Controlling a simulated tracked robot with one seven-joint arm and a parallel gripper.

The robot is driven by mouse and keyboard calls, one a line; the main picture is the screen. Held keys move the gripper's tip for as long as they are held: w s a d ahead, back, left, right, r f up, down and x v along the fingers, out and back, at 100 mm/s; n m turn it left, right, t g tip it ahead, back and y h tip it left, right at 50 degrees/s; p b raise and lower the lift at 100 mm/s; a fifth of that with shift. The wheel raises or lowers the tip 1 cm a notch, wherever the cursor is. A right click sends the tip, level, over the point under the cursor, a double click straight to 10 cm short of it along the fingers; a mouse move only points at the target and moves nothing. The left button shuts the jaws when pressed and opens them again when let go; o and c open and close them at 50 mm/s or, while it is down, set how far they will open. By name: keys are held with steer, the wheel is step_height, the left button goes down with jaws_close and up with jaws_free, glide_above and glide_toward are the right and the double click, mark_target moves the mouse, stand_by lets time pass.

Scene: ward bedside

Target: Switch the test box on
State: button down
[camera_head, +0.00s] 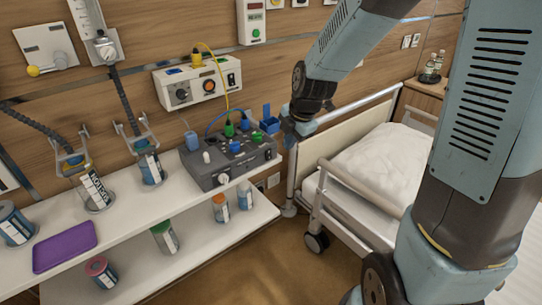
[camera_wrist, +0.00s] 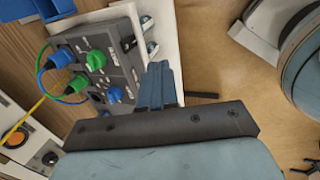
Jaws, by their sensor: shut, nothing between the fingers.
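The test box, which I take to be the dark grey box (camera_head: 219,175) with green, blue and grey knobs, stands at the right end of the upper white shelf. In the wrist view its panel (camera_wrist: 112,55) shows at upper left, with green and blue plugs or knobs on it. A small black switch-like part (camera_wrist: 128,43) sits near the panel's edge; its on or off position cannot be told. My gripper (camera_head: 288,137) is just right of the box. In the wrist view its blue fingers (camera_wrist: 160,68) are shut and empty, beside the box's edge; contact cannot be told.
A white wall unit (camera_head: 205,98) with an orange knob hangs above, joined to the box by a yellow cable (camera_head: 224,75). The bed (camera_head: 385,165) stands close on the right. Jars and a purple tray (camera_head: 65,246) occupy the shelf's left.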

mark_target(269, 155)
steer(key=shift+f, duration=0.1)
steer(key=shift+w+a+f, duration=0.65)
steer(key=shift+w+f, duration=0.35)
steer(key=shift+f, duration=0.6)
steer(key=shift+w+a+f, duration=0.7)
steer(key=shift+w+f, duration=0.3)
steer(key=shift+f, duration=0.65)
steer(key=shift+w+a+f, duration=0.65)
steer(key=shift+w+f, duration=0.35)
steer(key=shift+f, duration=0.6)
steer(key=shift+w+f, duration=0.1)
steer(key=shift+w, duration=0.05)
steer(key=shift+w+a+f, duration=0.1)
steer(key=shift+a, duration=0.05)
steer(key=shift+r, duration=0.25)
